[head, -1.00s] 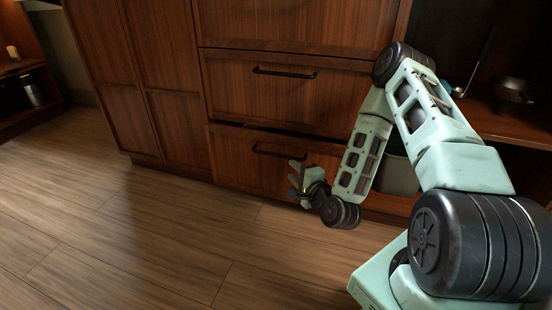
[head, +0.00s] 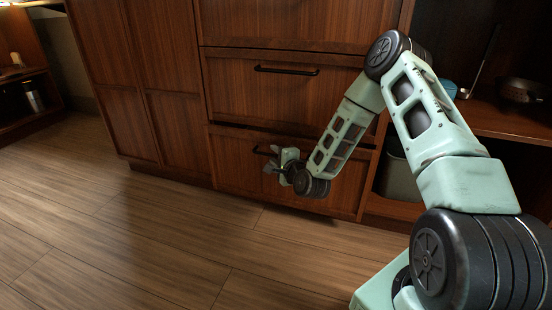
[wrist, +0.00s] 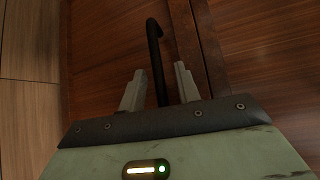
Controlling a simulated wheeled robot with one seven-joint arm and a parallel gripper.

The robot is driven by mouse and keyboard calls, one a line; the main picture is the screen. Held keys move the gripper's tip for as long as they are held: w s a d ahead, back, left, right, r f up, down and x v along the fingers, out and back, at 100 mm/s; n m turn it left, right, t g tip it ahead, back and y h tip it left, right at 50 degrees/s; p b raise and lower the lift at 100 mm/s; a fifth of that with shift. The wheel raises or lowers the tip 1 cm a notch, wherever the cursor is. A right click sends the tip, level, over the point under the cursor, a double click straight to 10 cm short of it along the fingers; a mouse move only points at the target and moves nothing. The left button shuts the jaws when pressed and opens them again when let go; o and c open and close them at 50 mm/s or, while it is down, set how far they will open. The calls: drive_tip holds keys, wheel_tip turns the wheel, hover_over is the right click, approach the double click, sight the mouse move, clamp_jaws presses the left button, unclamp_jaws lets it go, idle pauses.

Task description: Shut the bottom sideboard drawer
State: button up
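The bottom drawer (head: 232,170) of the wooden sideboard has a plain brown front and a dark bar handle (head: 262,149). A thin dark gap runs along its top edge, so it appears slightly open. My gripper (head: 270,161) is low in front of this drawer, at its handle, and hides part of it. In the wrist view, the fingers of my gripper (wrist: 158,80) are apart, with the black handle (wrist: 154,45) running between them in the picture. Whether they touch it, I cannot tell. The drawer front (wrist: 105,40) fills much of that view.
The drawer above (head: 235,85) looks shut. Cabinet doors (head: 130,90) stand to the left. An open shelf (head: 500,122) at right holds a dark pan (head: 515,90), with a grey bin (head: 400,178) below. The wooden floor (head: 130,230) is clear at left.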

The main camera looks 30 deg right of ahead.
clamp_jaws()
drive_tip(key=shift+w+d+p, duration=0.25)
drive_tip(key=shift+w+d, duration=0.45)
drive_tip(key=shift+d, duration=0.25)
drive_tip(key=shift+w+d+p, duration=0.2)
drive_tip(key=shift+w+d, duration=0.5)
drive_tip(key=shift+d, duration=0.25)
unclamp_jaws()
drive_tip(key=s+a+r+p, duration=0.2)
drive_tip(key=s+p, duration=0.5)
drive_tip(key=s, duration=1)
drive_tip(key=shift+r, duration=0.15)
